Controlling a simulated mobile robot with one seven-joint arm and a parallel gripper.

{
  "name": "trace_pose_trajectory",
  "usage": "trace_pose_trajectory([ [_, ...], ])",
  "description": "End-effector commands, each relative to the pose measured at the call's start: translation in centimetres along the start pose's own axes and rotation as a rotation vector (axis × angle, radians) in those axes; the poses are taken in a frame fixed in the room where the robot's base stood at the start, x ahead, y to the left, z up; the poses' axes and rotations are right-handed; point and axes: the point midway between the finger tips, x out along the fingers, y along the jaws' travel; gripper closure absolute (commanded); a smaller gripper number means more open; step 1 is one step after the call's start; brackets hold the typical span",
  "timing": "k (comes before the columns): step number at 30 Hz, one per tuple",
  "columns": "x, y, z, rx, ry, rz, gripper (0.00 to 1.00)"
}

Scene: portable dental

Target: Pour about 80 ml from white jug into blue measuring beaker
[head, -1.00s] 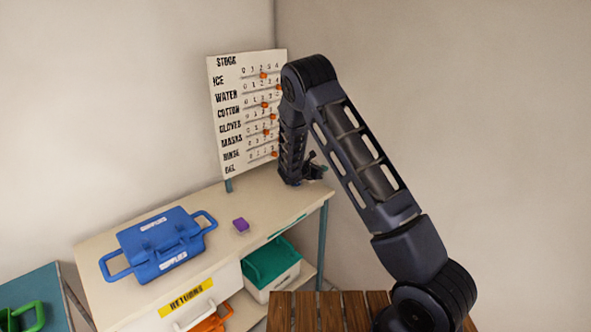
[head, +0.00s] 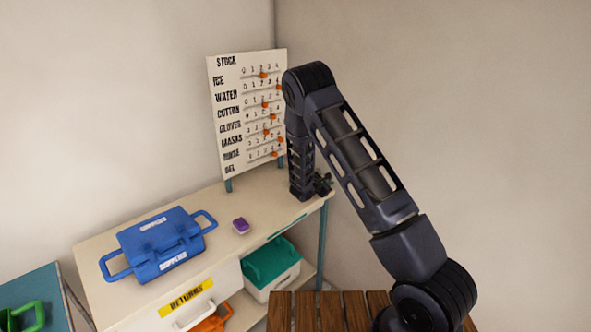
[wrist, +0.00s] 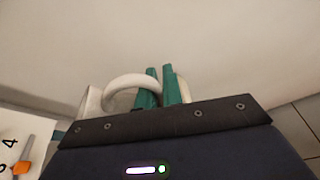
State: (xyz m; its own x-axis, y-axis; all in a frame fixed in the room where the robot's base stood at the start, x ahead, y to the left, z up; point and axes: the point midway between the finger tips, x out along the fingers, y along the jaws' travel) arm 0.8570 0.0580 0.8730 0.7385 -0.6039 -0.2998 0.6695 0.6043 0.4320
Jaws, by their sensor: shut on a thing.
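In the wrist view the green fingers of my gripper (wrist: 164,88) are closed on a white curved handle (wrist: 128,82), which looks like part of the white jug. Another white part (wrist: 92,103) shows left of the handle. Most of the jug is hidden behind the wrist housing, and its contents cannot be seen. In the head view the end of my arm is low at the right end of the cream bench, largely hidden by my own arm links. The blue measuring beaker is not visible in either view.
A blue supplies case (head: 160,245) and a small purple block (head: 240,226) lie on the cream bench (head: 205,200). A stock board (head: 248,115) stands behind. A green-lidded box (head: 271,268) sits on the shelf below. A slatted wooden surface (head: 320,312) is in front.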

Motion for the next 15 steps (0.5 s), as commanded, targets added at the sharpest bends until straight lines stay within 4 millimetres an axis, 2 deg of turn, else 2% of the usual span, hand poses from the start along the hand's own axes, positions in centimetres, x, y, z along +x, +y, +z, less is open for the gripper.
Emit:
trace_pose_trajectory([
  [15,0.6,-1.6,-0.9,0.187,0.023,0.051,1.0],
])
